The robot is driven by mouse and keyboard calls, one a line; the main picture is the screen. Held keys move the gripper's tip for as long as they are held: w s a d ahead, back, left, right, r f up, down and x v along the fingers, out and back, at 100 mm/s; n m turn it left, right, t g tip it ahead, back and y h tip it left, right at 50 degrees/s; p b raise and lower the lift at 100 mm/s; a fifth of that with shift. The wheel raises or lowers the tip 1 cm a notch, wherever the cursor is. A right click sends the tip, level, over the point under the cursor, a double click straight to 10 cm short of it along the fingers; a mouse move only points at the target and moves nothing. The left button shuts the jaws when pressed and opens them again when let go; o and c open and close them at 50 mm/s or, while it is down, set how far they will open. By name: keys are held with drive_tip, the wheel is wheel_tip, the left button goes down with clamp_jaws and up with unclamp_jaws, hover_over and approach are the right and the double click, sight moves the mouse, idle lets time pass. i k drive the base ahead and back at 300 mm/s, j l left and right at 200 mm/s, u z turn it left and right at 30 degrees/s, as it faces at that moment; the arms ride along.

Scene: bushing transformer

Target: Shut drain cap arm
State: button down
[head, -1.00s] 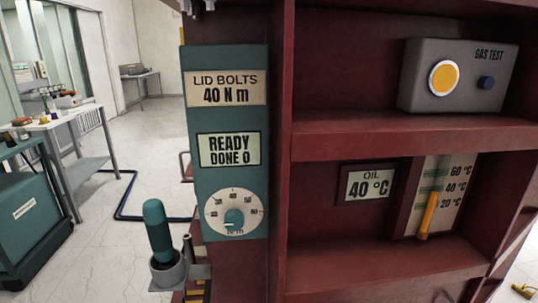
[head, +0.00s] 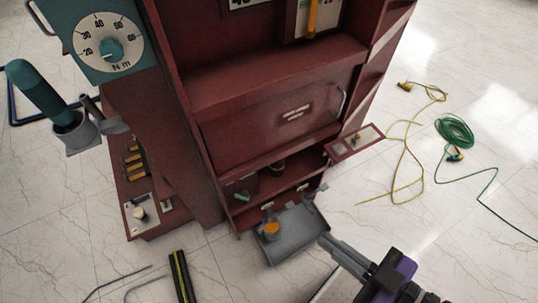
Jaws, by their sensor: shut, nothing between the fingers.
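I cannot tell for certain which part is the drain cap arm. A grey tray (head: 287,246) sticks out low at the front of the dark red cabinet (head: 250,90). A small orange-yellow round part (head: 271,229) is at its left side. My gripper (head: 326,241) comes in from the lower right, with black and purple parts behind its long grey fingers. The fingers are shut and empty. Their tips appear close to the tray's right edge; I cannot tell whether they touch it.
A small red-framed panel (head: 355,142) juts out at the cabinet's right. A yellow cord (head: 401,150) and a green coil (head: 455,131) lie on the floor at right. A black and yellow strip (head: 181,277) lies in front. A teal-handled tool (head: 38,92) stands in a holder at left.

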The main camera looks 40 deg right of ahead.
sight(265, 221)
drive_tip(key=k+l, duration=0.1)
drive_tip(key=k, duration=0.8)
